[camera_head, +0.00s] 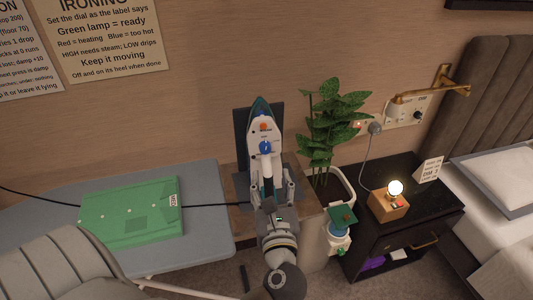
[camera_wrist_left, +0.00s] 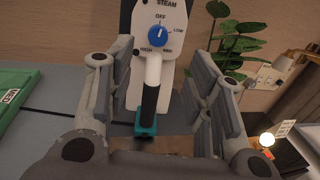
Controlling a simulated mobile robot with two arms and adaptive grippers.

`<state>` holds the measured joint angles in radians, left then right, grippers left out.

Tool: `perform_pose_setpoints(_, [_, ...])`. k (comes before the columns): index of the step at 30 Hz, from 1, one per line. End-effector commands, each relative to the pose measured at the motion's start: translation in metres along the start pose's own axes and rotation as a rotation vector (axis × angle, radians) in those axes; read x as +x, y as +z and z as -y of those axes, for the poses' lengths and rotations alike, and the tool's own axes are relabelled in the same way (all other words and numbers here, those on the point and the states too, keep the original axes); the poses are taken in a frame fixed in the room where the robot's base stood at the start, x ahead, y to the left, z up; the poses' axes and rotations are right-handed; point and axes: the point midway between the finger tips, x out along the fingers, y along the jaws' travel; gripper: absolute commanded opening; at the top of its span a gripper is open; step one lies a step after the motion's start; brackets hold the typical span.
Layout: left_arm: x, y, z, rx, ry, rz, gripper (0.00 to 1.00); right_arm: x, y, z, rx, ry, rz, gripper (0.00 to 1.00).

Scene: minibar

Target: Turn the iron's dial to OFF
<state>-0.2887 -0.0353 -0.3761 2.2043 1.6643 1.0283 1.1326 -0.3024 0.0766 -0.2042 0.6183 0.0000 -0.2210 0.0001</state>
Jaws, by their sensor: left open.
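The iron (camera_head: 262,135) stands upright on its heel against a dark rest, its white face towards me. It carries a blue dial (camera_head: 265,147) and an orange part above it. In the left wrist view the dial (camera_wrist_left: 158,36) has the labels OFF above, LOW to the right, MED and HIGH below. I cannot tell exactly where its pointer stands. My left gripper (camera_head: 268,183) is open, in front of the iron and below the dial. In the left wrist view its fingers (camera_wrist_left: 158,62) stand apart on both sides of the iron's handle, not gripping the dial. My right gripper is not in view.
A grey ironing board (camera_head: 215,225) with a folded green cloth (camera_head: 130,215) lies left. A black cord crosses it. A potted plant (camera_head: 325,135) stands close right of the iron. A dark nightstand (camera_head: 440,205) holds a small lamp (camera_head: 395,189). A bed is far right.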

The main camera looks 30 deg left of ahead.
Motion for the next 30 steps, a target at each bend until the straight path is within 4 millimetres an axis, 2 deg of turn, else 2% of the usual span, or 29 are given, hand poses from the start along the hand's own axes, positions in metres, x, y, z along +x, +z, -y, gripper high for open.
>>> perform_pose_setpoints(5, [0.022, 0.005, -0.001, -0.001, 0.002, 0.003, 0.48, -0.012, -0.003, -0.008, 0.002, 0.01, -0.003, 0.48])
perform_pose_setpoints(12, [0.069, 0.005, 0.0, 0.004, 0.0, 0.005, 0.48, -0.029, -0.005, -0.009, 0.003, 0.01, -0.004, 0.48])
perform_pose_setpoints(18, [0.096, 0.003, 0.0, 0.003, 0.0, 0.003, 0.48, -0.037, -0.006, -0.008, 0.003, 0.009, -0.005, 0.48])
perform_pose_setpoints(23, [0.105, 0.002, 0.0, 0.002, 0.0, 0.002, 0.48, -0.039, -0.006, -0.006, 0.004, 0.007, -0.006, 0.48])
perform_pose_setpoints(30, [0.106, 0.001, -0.001, 0.002, 0.0, 0.001, 0.48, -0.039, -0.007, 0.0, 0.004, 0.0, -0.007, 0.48])
